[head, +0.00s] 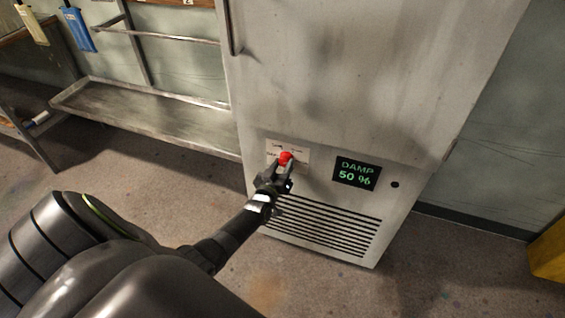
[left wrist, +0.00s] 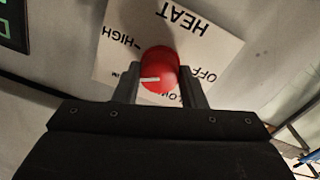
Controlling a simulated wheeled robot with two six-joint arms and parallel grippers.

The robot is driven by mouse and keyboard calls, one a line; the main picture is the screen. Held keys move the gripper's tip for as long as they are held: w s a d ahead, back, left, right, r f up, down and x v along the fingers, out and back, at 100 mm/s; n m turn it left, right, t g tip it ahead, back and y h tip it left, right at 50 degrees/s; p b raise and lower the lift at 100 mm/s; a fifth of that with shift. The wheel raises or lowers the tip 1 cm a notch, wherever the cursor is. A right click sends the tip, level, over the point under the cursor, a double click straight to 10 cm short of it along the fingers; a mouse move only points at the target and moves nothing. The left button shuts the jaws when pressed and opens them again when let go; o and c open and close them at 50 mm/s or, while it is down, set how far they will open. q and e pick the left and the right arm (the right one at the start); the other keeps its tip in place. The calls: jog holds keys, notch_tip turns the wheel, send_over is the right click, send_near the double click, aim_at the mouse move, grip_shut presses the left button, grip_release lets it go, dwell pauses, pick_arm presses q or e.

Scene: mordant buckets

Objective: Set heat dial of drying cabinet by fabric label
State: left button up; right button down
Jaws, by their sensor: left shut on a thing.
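The red heat dial (head: 286,158) is on a white plate low on the front of the grey drying cabinet (head: 350,110). My left gripper (head: 283,172) is shut on the dial, with one finger on each side. In the left wrist view, the dial (left wrist: 160,68) has a white mark pointing left, toward a partly hidden word ending in "IUM". The plate (left wrist: 205,50) there reads HEAT, HIGH and OFF upside down; LOW is partly covered. A display (head: 356,173) reads DAMP 50 %. No fabric label is in view. My right gripper is not in view.
A vent grille (head: 320,228) is below the dial, and a small black round spot (head: 395,184) is right of the display. A metal rack (head: 150,115) stands left of the cabinet. A yellow object (head: 549,252) is at the right edge. The floor in front is clear.

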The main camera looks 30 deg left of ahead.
pick_arm(q)
jog(key=m+p, duration=0.1)
jog(key=m, duration=0.3)
jog(key=shift+m+p, duration=0.3)
jog(key=shift+p, duration=0.05)
jog(key=shift+s+m+p, duration=0.1)
jog(key=shift+m+p, duration=0.5)
jog(key=shift+m, duration=1.3)
jog(key=shift+f, duration=0.1)
jog(key=o, duration=1)
jog(key=shift+s, duration=0.25)
jog(key=p+v, duration=0.1)
jog(key=v, duration=0.7)
jog(key=p+v, duration=0.1)
jog(key=v, duration=0.7)
jog(key=shift+s+d+r, duration=0.1)
jog(key=shift+s+r, duration=0.1)
jog(key=shift+s, duration=0.2)
